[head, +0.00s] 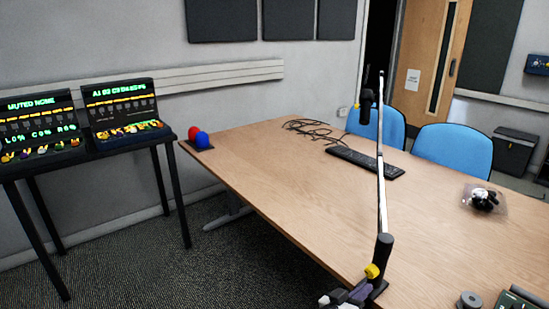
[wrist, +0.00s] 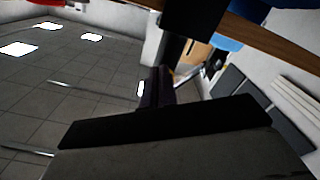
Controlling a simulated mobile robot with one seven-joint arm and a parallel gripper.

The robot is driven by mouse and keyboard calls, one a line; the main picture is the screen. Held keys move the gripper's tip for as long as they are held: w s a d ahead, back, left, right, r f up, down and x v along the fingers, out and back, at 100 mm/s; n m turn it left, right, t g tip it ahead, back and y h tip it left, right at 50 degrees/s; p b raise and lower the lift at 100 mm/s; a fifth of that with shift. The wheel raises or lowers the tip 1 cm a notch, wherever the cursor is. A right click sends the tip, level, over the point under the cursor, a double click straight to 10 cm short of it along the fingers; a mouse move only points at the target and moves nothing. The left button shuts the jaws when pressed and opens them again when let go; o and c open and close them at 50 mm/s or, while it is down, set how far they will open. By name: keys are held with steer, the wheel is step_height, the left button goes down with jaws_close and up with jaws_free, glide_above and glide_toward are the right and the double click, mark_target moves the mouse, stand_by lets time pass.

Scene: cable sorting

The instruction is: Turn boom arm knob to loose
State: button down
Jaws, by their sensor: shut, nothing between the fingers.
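The boom arm (head: 380,170) stands upright at the near left edge of the wooden table, with a black base post and a long pale pole. Its yellow knob (head: 372,271) sticks out low on the left side of the post. A black microphone (head: 366,100) hangs near the top. My gripper (head: 360,290) is at the bottom of the head view, just below and left of the knob, shut and empty. I cannot tell whether it touches the knob. In the wrist view, the dark purple fingers (wrist: 157,82) are together; no yellow knob shows there.
The table (head: 260,165) holds a black keyboard (head: 365,161), loose cables (head: 315,130), a bagged item (head: 484,200) and a red and a blue ball (head: 202,139). Blue chairs (head: 455,150) stand behind. Two consoles (head: 125,112) sit on a side stand at left. The carpet left of the table is clear.

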steer(key=shift+x, duration=0.95)
steer(key=shift+w+a+r, duration=0.1)
steer(key=shift+r, duration=0.1)
steer(key=shift+r+b, duration=0.35)
steer(key=shift+b, duration=1.25)
stand_by(0.3)
steer(key=shift+f+b, duration=0.45)
steer(key=b+v, duration=0.1)
steer(key=v, duration=0.5)
steer(key=shift+s+d+f+b, duration=0.2)
steer(key=shift+s+b, duration=0.05)
steer(key=shift+b, duration=0.1)
